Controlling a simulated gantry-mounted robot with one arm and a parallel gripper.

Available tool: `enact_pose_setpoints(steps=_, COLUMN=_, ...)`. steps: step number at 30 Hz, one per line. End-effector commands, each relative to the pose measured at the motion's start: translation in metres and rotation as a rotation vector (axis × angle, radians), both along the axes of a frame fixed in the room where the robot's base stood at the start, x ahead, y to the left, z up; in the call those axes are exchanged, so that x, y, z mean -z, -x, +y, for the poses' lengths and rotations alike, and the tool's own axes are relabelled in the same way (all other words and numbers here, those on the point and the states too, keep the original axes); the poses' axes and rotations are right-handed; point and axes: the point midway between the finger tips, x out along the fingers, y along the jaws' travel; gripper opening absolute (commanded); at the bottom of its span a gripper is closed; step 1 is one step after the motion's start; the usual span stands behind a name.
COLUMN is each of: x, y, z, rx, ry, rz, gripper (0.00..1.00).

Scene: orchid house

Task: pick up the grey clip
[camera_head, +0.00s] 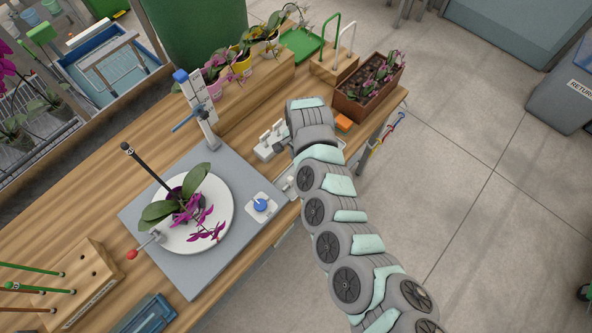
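My arm reaches up from the lower right, and its end with my gripper (304,130) is over the bench's right edge. The wrist hides the fingers, so I cannot see whether they are open or shut. Just left of it stands a small pale block with grey upright pieces (271,143), partly covered by my arm. The grey clip may be among these pieces, but they are too small to tell apart. I cannot tell whether my gripper touches them.
A grey board on the wooden bench (92,205) carries a white round plate (225,190) with a purple orchid (190,205). A blue-topped post (196,105) stands behind it. A brown planter (368,90) and an orange block (343,123) are near the right edge.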

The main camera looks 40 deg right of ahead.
Motion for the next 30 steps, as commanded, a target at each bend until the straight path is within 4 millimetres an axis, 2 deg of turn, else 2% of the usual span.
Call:
enact_pose_setpoints(steps=4, x=0.021, y=-0.001, z=-0.001, rx=-0.005, ry=0.004, rz=0.001, gripper=0.48)
enact_pose_setpoints(steps=11, x=0.033, y=-0.002, z=-0.001, rx=-0.002, ry=0.006, rz=-0.005, gripper=0.48)
enact_pose_setpoints(steps=21, x=0.077, y=-0.001, z=0.000, rx=-0.004, ry=0.004, rz=-0.002, gripper=0.48)
enact_pose_setpoints(steps=30, x=0.080, y=0.000, z=0.000, rx=-0.001, ry=0.003, rz=-0.005, gripper=0.48)
